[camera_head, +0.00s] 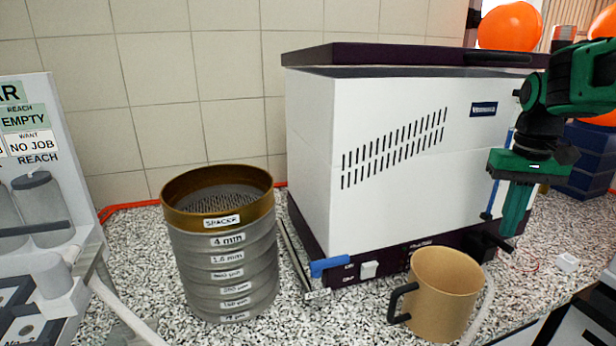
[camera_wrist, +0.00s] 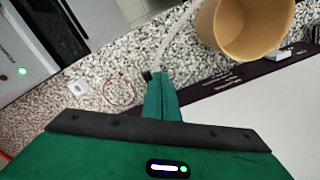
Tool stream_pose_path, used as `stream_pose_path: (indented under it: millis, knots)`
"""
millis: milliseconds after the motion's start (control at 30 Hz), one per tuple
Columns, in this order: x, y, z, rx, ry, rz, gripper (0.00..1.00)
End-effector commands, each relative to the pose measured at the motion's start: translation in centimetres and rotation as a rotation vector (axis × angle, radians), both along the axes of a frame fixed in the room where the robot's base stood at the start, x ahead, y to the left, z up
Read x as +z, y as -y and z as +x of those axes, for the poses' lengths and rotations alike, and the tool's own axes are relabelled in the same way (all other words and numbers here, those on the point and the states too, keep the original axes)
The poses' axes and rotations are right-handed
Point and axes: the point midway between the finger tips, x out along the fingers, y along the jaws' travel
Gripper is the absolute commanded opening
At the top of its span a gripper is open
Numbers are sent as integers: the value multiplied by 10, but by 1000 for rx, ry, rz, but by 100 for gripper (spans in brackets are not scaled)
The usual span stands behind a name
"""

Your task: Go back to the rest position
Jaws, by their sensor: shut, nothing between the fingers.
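My gripper (camera_head: 512,218) is green and hangs pointing down at the right, in front of the right part of the white machine. Its fingers (camera_wrist: 160,95) are together with nothing between them, also in the wrist view. The white machine (camera_head: 390,150) has a dark lid, side vents and a dark base. A stack of labelled grey sieves (camera_head: 228,275) with a brass-coloured top ring stands to its left. A tan mug (camera_head: 443,295) with a black handle stands in front of the machine, below and left of my gripper. It also shows in the wrist view (camera_wrist: 235,30).
The speckled counter (camera_head: 130,250) holds everything. A grey device with signs (camera_head: 40,160) stands at the far left. A blue-handled tool (camera_head: 328,266) lies by the machine's base. Orange balls (camera_head: 510,26) show behind the machine.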

Motion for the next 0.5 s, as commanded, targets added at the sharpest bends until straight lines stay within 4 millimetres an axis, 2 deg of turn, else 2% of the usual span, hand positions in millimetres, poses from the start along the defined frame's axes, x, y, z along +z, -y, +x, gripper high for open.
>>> stream_pose_path:
  millis: [33, 300, 400, 500]
  knots:
    - [-4, 5, -23, -28, 0, -4, 0]
    - [-51, 24, -152, -200, -1, -5, 0]
    - [-72, 25, -193, -250, -1, 3, 0]
    - [-89, 23, -222, -286, -2, 12, 0]
